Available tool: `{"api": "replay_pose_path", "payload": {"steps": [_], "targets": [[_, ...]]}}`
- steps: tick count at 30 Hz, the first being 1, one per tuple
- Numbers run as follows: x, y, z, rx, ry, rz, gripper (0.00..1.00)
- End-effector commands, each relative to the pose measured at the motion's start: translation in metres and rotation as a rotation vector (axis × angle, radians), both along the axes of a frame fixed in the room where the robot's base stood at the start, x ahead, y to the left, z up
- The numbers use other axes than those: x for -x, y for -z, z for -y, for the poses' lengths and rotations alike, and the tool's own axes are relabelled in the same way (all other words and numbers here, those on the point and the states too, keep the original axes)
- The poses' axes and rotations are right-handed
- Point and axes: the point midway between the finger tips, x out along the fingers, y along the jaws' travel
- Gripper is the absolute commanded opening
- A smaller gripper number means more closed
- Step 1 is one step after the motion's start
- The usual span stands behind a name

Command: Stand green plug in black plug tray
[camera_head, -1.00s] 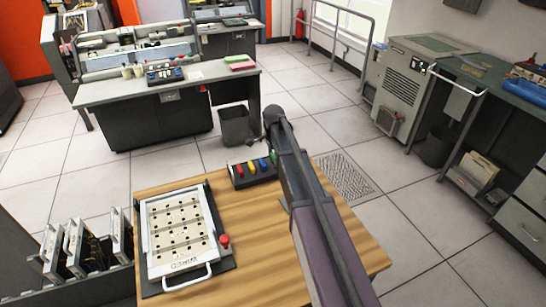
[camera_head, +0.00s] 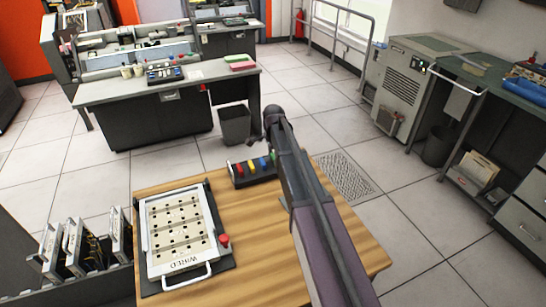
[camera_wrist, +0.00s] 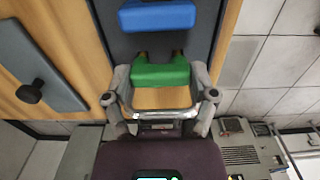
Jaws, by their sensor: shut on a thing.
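The green plug (camera_wrist: 161,73) sits between the two fingers of my gripper (camera_wrist: 160,98) in the wrist view, and the gripper is shut on it. Two short prongs show at its far side, over the black plug tray (camera_wrist: 203,35). I cannot tell whether the prongs are seated in the tray. In the head view only a sliver of the green plug (camera_head: 274,155) shows beside my arm, at the right end of the black plug tray (camera_head: 240,182). My arm hides the gripper there.
The tray holds a red plug (camera_head: 240,168), a yellow plug (camera_head: 252,166) and a blue plug (camera_head: 264,163). The blue plug (camera_wrist: 157,15) is close beyond the green one. A white-framed board (camera_head: 149,238) with a red knob (camera_head: 224,240) lies left on the wooden table (camera_head: 265,270).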

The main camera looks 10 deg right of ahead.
Motion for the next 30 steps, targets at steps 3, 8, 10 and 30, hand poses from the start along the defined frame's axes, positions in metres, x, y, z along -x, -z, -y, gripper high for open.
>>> {"api": "replay_pose_path", "payload": {"steps": [3, 8, 10, 30], "targets": [[0.0, 0.002, 0.0, 0.0, 0.0, 0.0, 0.43], [0.0, 0.004, 0.0, 0.0, 0.0, 0.0, 0.43], [0.0, 0.004, 0.0, 0.0, 0.0, 0.0, 0.43], [0.0, 0.011, -0.001, 0.0, -0.001, 0.0, 0.43]]}}
